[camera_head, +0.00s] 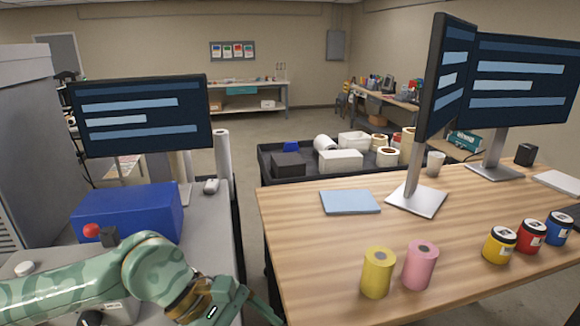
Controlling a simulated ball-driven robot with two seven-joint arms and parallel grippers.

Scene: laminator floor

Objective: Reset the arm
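My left arm is green-patterned and comes in at the bottom left over the grey bench. Its gripper (258,308) points down and right at the bottom edge, near the gap between the bench and the wooden table. The frame's edge cuts off part of the gripper, so I cannot tell how far apart its fingers are. I see nothing held in the visible part. My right arm and gripper are not in view.
The wooden table (310,235) holds a yellow roll (378,272), a pink roll (420,265), several jars, a blue folder (349,201) and monitors. A blue box (130,215) and a red button (92,230) are beside my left arm. A dark bin (270,163) stands behind the table.

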